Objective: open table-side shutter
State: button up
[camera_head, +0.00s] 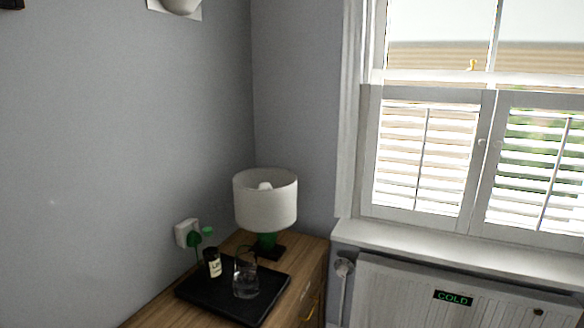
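The window at the right of the head view has two white louvred shutter panels over its lower half. The left panel (424,158), on the side of the wooden table (312,268), is shut in its frame. Its slats are tilted so light shows between them, and a thin vertical rod runs down its middle. The right panel (490,205) is also shut beside it and runs out of the picture. Small knobs (482,142) show near where the panels meet. My gripper is not in view.
On the table are a lamp with a white shade (265,202) and a black tray (205,294) holding a dark bottle (213,263) and a clear glass (245,275). A white sill (450,247) and a radiator (400,295) marked COLD lie below the window.

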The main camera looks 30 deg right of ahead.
aim_at(556, 235)
jog(key=i+l, duration=0.55)
jog(key=i+l+z, duration=0.1)
jog(key=z, duration=0.3)
jog(key=i+z, duration=0.2)
jog(key=z, duration=0.25)
jog(key=i+z, duration=0.15)
jog(key=z, duration=0.25)
